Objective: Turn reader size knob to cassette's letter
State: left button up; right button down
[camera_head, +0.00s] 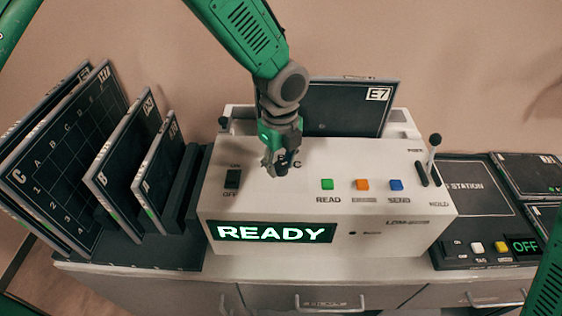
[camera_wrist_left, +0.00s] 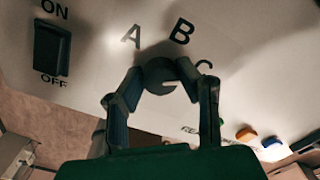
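The white reader (camera_head: 330,175) stands on the cabinet, and its screen (camera_head: 270,232) reads READY. A dark cassette (camera_head: 345,108) labelled E7 stands upright at the reader's back; I see no size letter on its visible face. My left gripper (camera_head: 281,166) is down at the reader's top. In the left wrist view, its fingers (camera_wrist_left: 164,78) are around the dark round size knob (camera_wrist_left: 160,72) and look closed against its sides. A, B and C are printed around the knob. A short white mark on the knob appears to face right, on the C side. My right gripper is out of view.
A power switch (camera_head: 232,178) sits left of the knob. Green (camera_head: 327,184), orange (camera_head: 362,184) and blue (camera_head: 396,185) buttons and a lever (camera_head: 434,145) lie to the right. Several cassettes marked C, B and A stand in a rack (camera_head: 160,252) at left. A station (camera_head: 475,190) is at right.

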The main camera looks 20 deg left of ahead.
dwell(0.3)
pick_arm(q)
jog(key=shift+r+n+p, duration=0.15)
jog(key=shift+n+p, duration=0.85)
jog(key=shift+n, duration=0.3)
jog(key=n+p, duration=0.1)
jog(key=n, duration=0.1)
jog(key=shift+n, duration=0.3)
jog(key=n+p, duration=0.1)
jog(key=n, duration=0.2)
jog(key=shift+n+p, duration=0.3)
jog(key=shift+p, duration=0.05)
jog(key=shift+n+p, duration=0.4)
jog(key=shift+n, duration=1.1)
jog(key=shift+w, duration=0.1)
jog(key=o, duration=1.1)
jog(key=shift+o, duration=0.2)
jog(key=shift+d, duration=0.1)
